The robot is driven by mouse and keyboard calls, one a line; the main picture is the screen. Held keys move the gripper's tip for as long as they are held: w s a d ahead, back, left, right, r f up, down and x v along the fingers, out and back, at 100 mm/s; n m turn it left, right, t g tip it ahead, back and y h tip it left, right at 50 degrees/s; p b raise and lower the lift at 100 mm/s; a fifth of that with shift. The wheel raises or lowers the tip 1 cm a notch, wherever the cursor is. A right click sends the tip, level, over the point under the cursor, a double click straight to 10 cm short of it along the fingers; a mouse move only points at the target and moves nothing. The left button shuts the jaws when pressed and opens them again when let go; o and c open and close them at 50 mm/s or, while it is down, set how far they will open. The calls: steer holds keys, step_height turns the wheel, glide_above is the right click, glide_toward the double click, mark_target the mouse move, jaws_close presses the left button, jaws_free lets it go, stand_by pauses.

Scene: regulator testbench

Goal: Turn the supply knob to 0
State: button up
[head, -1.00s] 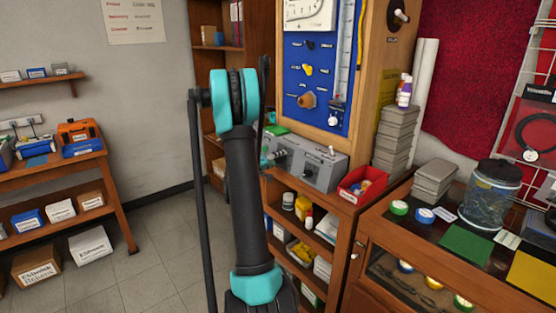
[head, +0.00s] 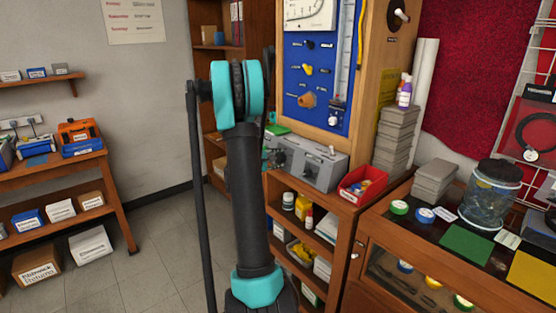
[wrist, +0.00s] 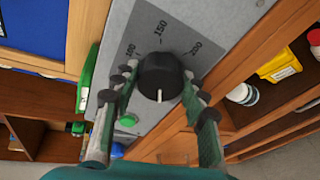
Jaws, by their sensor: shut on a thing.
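The supply knob (wrist: 158,70) is black and round, with a white pointer mark, and sits on a grey panel (wrist: 205,28) in the wrist view. Its mark points toward the bottom of the picture, away from the printed 100, 150 and 200. I see no 0 label. My gripper (wrist: 160,76) is shut on the knob, one finger on each side. In the head view the grey supply box (head: 322,168) stands on a wooden shelf unit, and my own arm hides most of the gripper and the knob.
A green button or lamp (wrist: 128,120) is on the panel beside the left finger. A red bin (head: 362,184) stands right of the box. A blue board (head: 322,75) with knobs and a gauge rises behind. Open floor (head: 165,240) lies at the left.

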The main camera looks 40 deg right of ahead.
steer(key=shift+n, duration=0.3)
stand_by(0.4)
steer(key=o, duration=1.2)
steer(key=shift+c, duration=0.2)
steer(key=shift+a, duration=0.1)
steer(key=v, duration=1.2)
